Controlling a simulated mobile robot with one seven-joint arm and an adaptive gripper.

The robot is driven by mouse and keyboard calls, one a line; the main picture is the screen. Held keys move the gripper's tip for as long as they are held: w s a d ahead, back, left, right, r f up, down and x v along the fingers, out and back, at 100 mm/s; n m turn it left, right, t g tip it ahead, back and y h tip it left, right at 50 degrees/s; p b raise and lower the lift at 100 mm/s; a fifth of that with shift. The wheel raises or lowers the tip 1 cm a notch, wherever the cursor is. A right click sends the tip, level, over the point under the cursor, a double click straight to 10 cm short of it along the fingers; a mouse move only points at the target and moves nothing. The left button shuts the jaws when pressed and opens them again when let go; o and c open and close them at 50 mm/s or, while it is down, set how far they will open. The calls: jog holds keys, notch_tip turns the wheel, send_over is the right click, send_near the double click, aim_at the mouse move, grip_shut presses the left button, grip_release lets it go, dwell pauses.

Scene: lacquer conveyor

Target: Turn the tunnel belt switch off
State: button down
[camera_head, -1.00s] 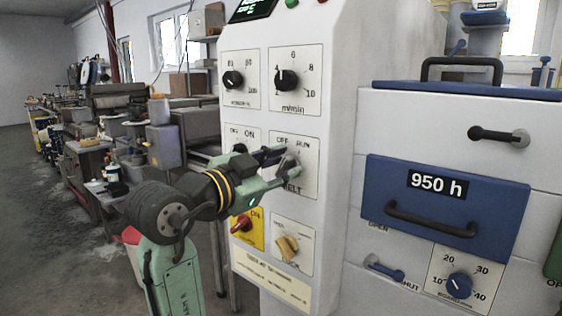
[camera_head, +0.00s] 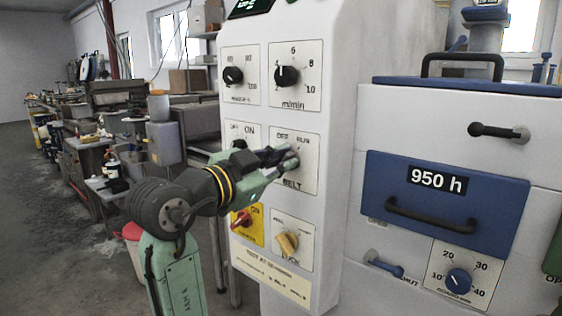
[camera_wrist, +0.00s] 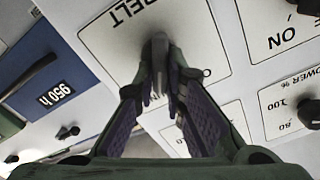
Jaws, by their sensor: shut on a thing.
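The belt switch is on a white plate (camera_head: 307,182) marked OFF, RUN and BELT, on the front of the tall white control panel (camera_head: 335,100). Its grey knob (camera_wrist: 159,48) shows between my fingertips in the wrist view. My gripper (camera_head: 286,158) is at this plate, and in the wrist view (camera_wrist: 162,80) its two fingers close around the knob from both sides. The fingers hide most of the knob in the head view, so I cannot tell exactly which mark it points to.
A m/min dial (camera_head: 287,76) is above the belt plate. A beige knob (camera_head: 287,242) and a red switch on a yellow plate (camera_head: 242,221) are below. An OFF/ON switch is left, partly behind my arm. A blue-fronted unit marked 950 h (camera_head: 490,205) stands right.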

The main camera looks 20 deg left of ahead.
jog(key=shift+n, duration=0.3)
jog(key=shift+w+a+r+n+p, duration=0.15)
jog(key=shift+n+p, duration=0.8)
jog(key=shift+n, duration=0.9)
jog(key=shift+s+a+f+n+p, duration=0.15)
jog(key=shift+n+p, duration=0.75)
jog(key=shift+n, duration=1)
jog(key=shift+w+a+r+n+p, duration=0.15)
jog(key=shift+n+p, duration=0.8)
jog(key=shift+n, duration=0.9)
jog(key=c, duration=1.7)
grip_release()
jog(key=shift+o, duration=0.2)
